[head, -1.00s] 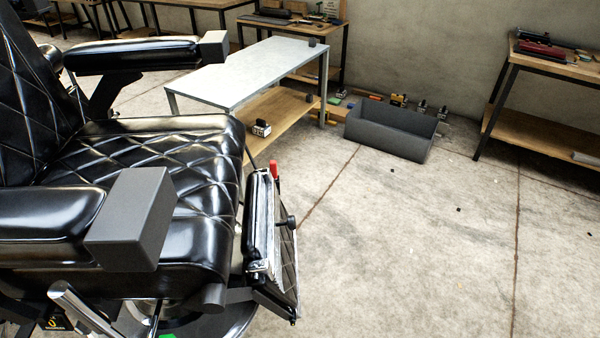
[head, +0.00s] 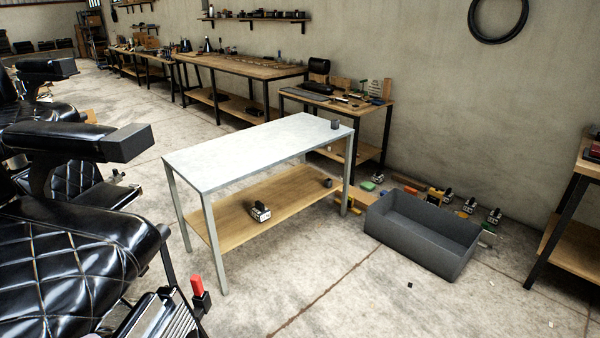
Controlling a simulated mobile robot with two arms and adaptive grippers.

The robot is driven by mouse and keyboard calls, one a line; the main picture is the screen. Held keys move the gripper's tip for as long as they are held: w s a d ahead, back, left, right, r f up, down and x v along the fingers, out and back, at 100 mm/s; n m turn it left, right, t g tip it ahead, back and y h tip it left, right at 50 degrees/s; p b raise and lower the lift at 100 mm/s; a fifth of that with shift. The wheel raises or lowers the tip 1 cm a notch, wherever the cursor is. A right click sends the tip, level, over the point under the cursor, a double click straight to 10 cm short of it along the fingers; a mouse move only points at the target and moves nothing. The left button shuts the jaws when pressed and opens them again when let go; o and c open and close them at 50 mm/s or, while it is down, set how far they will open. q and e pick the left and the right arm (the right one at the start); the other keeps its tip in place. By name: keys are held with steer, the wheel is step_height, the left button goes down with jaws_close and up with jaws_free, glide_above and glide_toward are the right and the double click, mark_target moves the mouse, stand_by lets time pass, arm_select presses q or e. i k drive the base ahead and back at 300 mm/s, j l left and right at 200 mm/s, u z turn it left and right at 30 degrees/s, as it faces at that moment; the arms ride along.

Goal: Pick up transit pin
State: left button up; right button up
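A red-topped pin (head: 197,286) with a dark lower part stands at the front of the black barber chair, by its footrest. It is the only pin-like thing I make out; I take it for the transit pin, but its lower end is hard to see. The black quilted chair (head: 70,262) fills the lower left of the head view, its footrest (head: 160,318) cut off by the bottom edge. Neither of my grippers is in view.
A metal-topped table (head: 255,150) with a wooden lower shelf (head: 225,218) stands beyond the chair. A grey open bin (head: 420,240) is on the floor to its right, small items behind it. Workbenches (head: 240,72) line the wall. The floor at lower right (head: 400,305) is mostly clear.

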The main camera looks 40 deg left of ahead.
mark_target(196, 280)
steer(key=i+u, duration=0.35)
steer(key=i+l+u, duration=0.1)
steer(key=i+u, duration=0.25)
steer(key=i+l+u, duration=0.2)
steer(key=i+u, duration=0.4)
steer(key=u, duration=0.2)
steer(key=i+l+u, duration=0.1)
steer(key=u, duration=0.3)
steer(key=i+l+u, duration=0.2)
steer(key=u, duration=0.25)
steer(key=i+l+u, duration=0.25)
steer(key=u, duration=0.2)
steer(key=i+l+u, duration=0.15)
steer(key=l+u, duration=0.25)
steer(key=i+l+u, duration=0.1)
steer(key=l+u, duration=0.15)
steer(key=u, duration=0.2)
